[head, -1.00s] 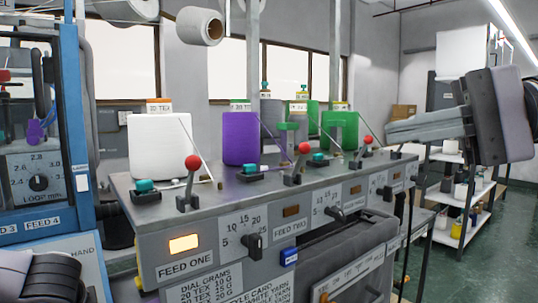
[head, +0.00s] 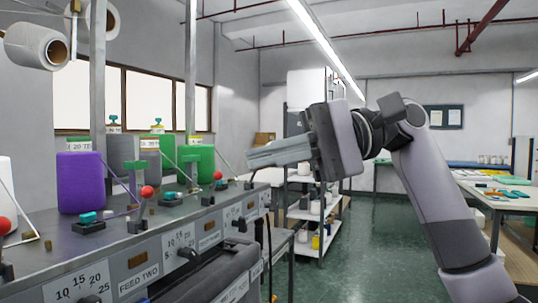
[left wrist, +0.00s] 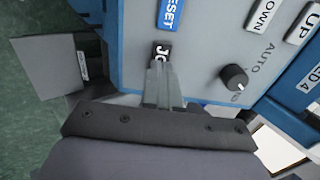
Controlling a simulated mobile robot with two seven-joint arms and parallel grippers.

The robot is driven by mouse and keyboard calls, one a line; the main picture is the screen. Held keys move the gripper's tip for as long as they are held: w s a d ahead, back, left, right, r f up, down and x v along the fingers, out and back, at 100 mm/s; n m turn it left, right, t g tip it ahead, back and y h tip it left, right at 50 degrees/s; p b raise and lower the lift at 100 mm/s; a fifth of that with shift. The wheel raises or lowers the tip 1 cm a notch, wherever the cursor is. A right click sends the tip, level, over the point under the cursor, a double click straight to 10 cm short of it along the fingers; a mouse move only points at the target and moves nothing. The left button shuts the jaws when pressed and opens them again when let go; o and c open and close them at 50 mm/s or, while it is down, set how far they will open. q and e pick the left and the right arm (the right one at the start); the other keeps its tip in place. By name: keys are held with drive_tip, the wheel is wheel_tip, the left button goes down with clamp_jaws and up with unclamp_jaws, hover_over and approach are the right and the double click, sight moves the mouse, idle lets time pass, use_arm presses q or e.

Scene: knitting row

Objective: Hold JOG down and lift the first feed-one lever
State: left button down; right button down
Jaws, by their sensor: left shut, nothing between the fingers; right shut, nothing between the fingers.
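The feed-one lever (head: 5,226) is cut by the left edge of the head view; its red ball and part of its mount show. My right gripper (head: 250,158) is shut and empty, pointing left in the air near the far end of the feed bench, well to the right of that lever. In the left wrist view the black JOG button (left wrist: 161,47) sits below the blue RESET button. My left gripper (left wrist: 163,72) is shut, its fingertips at the JOG button and covering part of its label. I cannot tell whether the button is pressed in.
The grey feed bench (head: 70,245) carries a purple yarn cone (head: 80,182), green cones (head: 199,162) and the feed-two lever (head: 146,192). A dark selector knob (left wrist: 233,78) is right of JOG. A shelf rack (head: 300,215) stands behind my right gripper; green floor is open beyond.

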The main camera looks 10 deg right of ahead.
use_arm(q)
drive_tip(key=p+v, duration=0.1)
drive_tip(key=v, duration=0.2)
drive_tip(key=shift+s+d+r+p, duration=0.15)
drive_tip(key=shift+r+p, duration=0.1)
drive_tip(key=shift+p, duration=0.15)
